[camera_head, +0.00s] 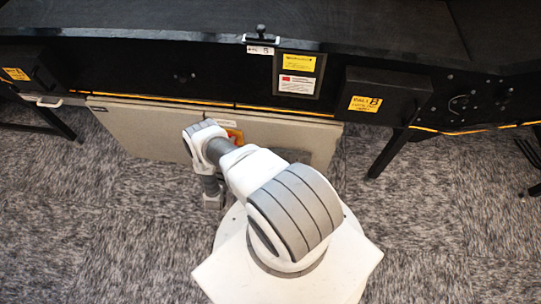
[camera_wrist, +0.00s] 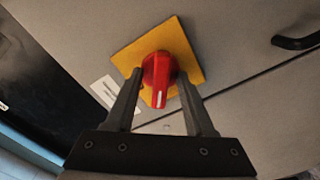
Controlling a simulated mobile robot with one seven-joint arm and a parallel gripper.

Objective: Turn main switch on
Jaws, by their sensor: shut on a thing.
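The main switch is a red rotary knob (camera_wrist: 158,75) on a square yellow plate (camera_wrist: 187,52), fixed to a grey cabinet door. A small white mark shows at the knob's lower end in the wrist view. My gripper (camera_wrist: 160,84) has one finger on each side of the knob and is shut on it. In the head view, a bit of the yellow plate (camera_head: 236,136) shows just behind my arm. My gripper cannot be made out there.
The grey cabinet (camera_head: 130,118) sits under the black sorter (camera_head: 180,25). A black handle (camera_wrist: 298,42) is on the cabinet at the right of the wrist view. A white label (camera_wrist: 103,91) is left of the plate. Black legs (camera_head: 392,152) stand on the carpet.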

